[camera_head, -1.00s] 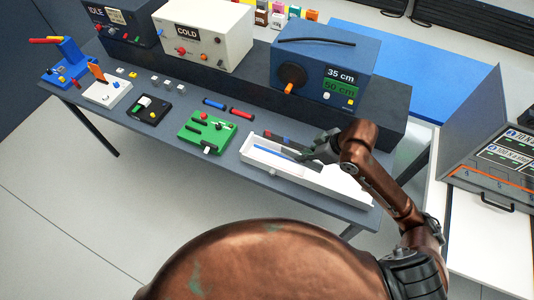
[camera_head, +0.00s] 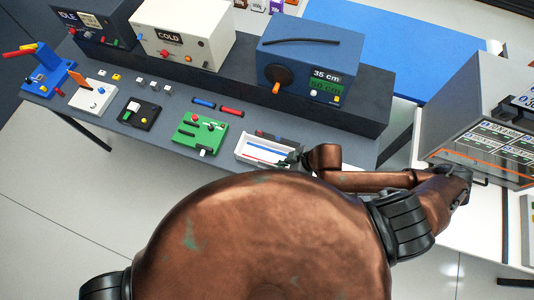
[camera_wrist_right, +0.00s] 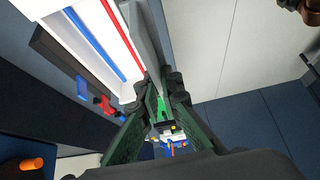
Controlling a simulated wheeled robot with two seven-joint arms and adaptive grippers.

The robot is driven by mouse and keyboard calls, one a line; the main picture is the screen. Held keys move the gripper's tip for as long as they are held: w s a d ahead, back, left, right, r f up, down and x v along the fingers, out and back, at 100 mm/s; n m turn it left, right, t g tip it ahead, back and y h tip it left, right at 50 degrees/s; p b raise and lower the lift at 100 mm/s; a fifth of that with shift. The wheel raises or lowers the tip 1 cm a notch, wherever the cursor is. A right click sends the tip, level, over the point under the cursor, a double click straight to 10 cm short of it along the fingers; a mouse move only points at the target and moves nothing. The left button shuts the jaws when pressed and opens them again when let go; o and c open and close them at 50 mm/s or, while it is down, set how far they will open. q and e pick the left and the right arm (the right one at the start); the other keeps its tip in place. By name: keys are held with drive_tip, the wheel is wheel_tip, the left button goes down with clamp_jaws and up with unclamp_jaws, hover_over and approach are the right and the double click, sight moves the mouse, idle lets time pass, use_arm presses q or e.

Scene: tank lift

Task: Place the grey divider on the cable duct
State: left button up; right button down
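The cable duct (camera_head: 246,157) is a white open channel along the table's front. Red and blue cables lie in it. In the right wrist view the duct (camera_wrist_right: 128,88) is left of the fingertips, with the red and blue cables inside. My right gripper (camera_wrist_right: 162,88) looks shut on the grey divider (camera_wrist_right: 143,35), a long thin grey strip running from the fingertips along the duct's side. Whether the divider touches the duct is unclear. My left gripper is out of view.
A green panel (camera_head: 199,133) stands left of the duct. Blue and red handles (camera_head: 231,111) lie behind it. The blue box (camera_head: 310,60) stands on a dark raised shelf at the back. A grey cabinet (camera_head: 480,115) is at the right.

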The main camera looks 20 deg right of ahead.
drive_tip(key=w+f+b, duration=0.2)
drive_tip(key=w, duration=0.1)
drive_tip(key=w+f+b, duration=0.2)
drive_tip(key=w+f, duration=0.1)
drive_tip(key=w, duration=0.1)
drive_tip(key=w+a+f+b, duration=0.1)
drive_tip(key=w+f+b, duration=0.1)
drive_tip(key=w+b, duration=0.1)
drive_tip(key=shift+w+f, duration=0.2)
drive_tip(key=shift+f, duration=0.15)
drive_tip(key=shift+w+f, duration=0.2)
drive_tip(key=f, duration=0.3)
drive_tip(key=shift+w, duration=0.25)
drive_tip(key=shift+f, duration=0.35)
drive_tip(key=shift+f, duration=0.1)
drive_tip(key=c, duration=2.6)
unclamp_jaws()
drive_tip(key=shift+f, duration=0.1)
drive_tip(key=o, duration=0.5)
